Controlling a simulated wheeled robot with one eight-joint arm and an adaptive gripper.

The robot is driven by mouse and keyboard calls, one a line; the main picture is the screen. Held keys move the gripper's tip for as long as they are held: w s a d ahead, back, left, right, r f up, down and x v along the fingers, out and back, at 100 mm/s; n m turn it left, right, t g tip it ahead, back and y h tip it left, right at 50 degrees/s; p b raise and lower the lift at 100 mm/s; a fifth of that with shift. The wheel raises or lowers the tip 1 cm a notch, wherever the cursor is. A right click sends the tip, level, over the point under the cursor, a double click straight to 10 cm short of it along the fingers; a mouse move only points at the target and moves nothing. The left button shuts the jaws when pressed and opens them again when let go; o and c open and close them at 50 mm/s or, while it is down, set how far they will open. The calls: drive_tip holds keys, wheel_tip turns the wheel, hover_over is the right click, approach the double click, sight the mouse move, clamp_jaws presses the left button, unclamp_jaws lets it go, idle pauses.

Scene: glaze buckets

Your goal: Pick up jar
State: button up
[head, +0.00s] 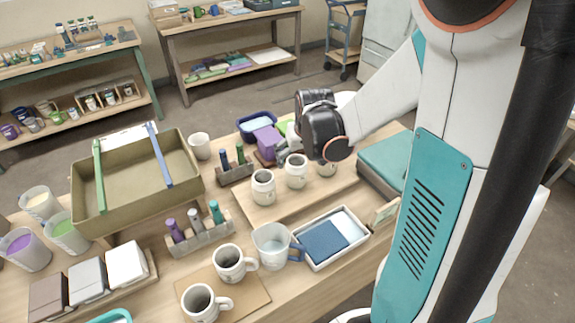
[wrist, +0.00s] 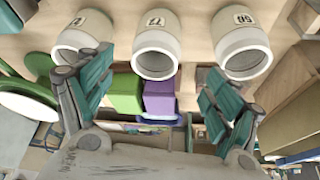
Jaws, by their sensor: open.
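Several white jars with small dark labels stand on a wooden board: a left jar (head: 263,188), a middle jar (head: 296,172) and a right jar (head: 327,169) partly hidden by my wrist. In the wrist view, three jars show along the top: one at left (wrist: 88,30), one in the middle (wrist: 156,48) and one at right (wrist: 242,42). My gripper (wrist: 157,95) is open, with its teal fingers spread and nothing between them. The left finger overlaps the left jar's rim in that view. In the head view my gripper (head: 285,152) is just behind the jars.
Behind the jars are a purple block (head: 267,140) and a blue tray (head: 257,124). A pen stand (head: 236,170) is left of them, a teal box (head: 388,160) right. Mugs (head: 230,262), a clear pitcher (head: 272,243) and a white tray (head: 338,238) stand in front.

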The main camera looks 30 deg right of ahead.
sight(295, 173)
drive_tip(key=b+x, duration=0.2)
drive_tip(key=x, duration=0.6)
drive_tip(key=shift+w+a+b, duration=0.1)
drive_tip(key=shift+a+b, duration=0.05)
drive_tip(key=shift+b, duration=0.15)
drive_tip(key=x, duration=0.1)
drive_tip(key=b+x, duration=0.1)
drive_tip(key=x, duration=0.1)
drive_tip(key=b+x, duration=0.1)
drive_tip(key=x, duration=0.1)
drive_tip(key=shift+s+d, duration=0.3)
drive_tip(key=shift+s, duration=0.1)
drive_tip(key=shift+w+f+b, duration=0.2)
drive_tip(key=shift+f+b, duration=0.1)
drive_tip(key=shift+r, duration=0.1)
drive_tip(key=c, duration=1.4)
